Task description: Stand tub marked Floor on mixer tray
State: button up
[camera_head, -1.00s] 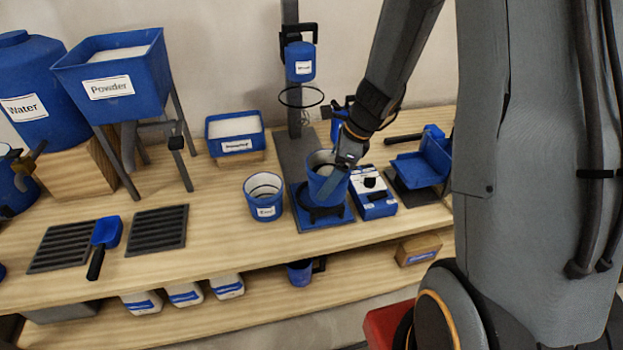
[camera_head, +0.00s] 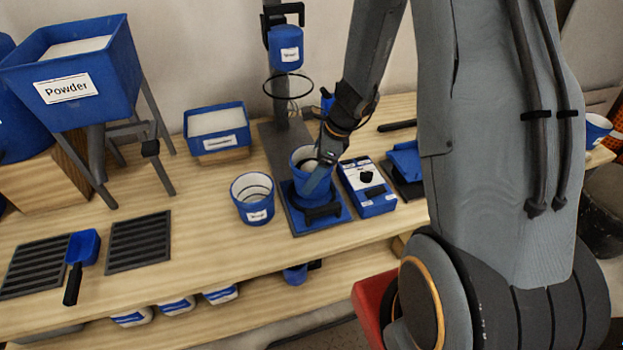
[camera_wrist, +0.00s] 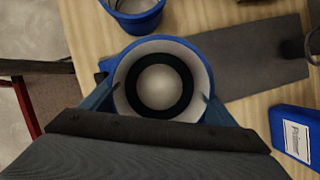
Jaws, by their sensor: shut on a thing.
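My gripper (camera_head: 322,165) is shut on a blue tub (camera_head: 308,184), with one finger on each side of it in the wrist view (camera_wrist: 160,100). The tub is about upright, directly over the mixer tray (camera_head: 341,217), a blue plate with a dark holder. Its bottom is at the holder; I cannot tell whether it touches. The wrist view looks into the held tub (camera_wrist: 190,55), where a dark ring surrounds a pale round middle. No label shows on its visible side. A second blue tub (camera_head: 252,205) with a white label too small to read stands left of the tray.
The mixer column (camera_head: 278,110) with a wire ring rises behind the tray. A blue and white control box (camera_head: 367,187) stands close on the right. A blue bin (camera_head: 217,127) is behind left; a powder hopper (camera_head: 70,85) and dark grates (camera_head: 138,243) are further left.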

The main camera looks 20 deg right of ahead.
jog(key=shift+f, duration=1.65)
jog(key=shift+f, duration=0.1)
jog(key=o, duration=2)
jog(key=p+v, duration=0.1)
jog(key=v, duration=1.1)
jog(key=s+a+r+n+h, duration=0.2)
jog(key=s+r+n, duration=0.2)
jog(key=s+n, duration=0.3)
jog(key=s+a+r+n+g+h, duration=0.1)
jog(key=s+r+n, duration=0.3)
jog(key=s+n, duration=0.4)
jog(key=shift+s+a+r+n+h, duration=0.3)
jog(key=shift+a+n+h, duration=0.35)
jog(key=shift+n, duration=3.05)
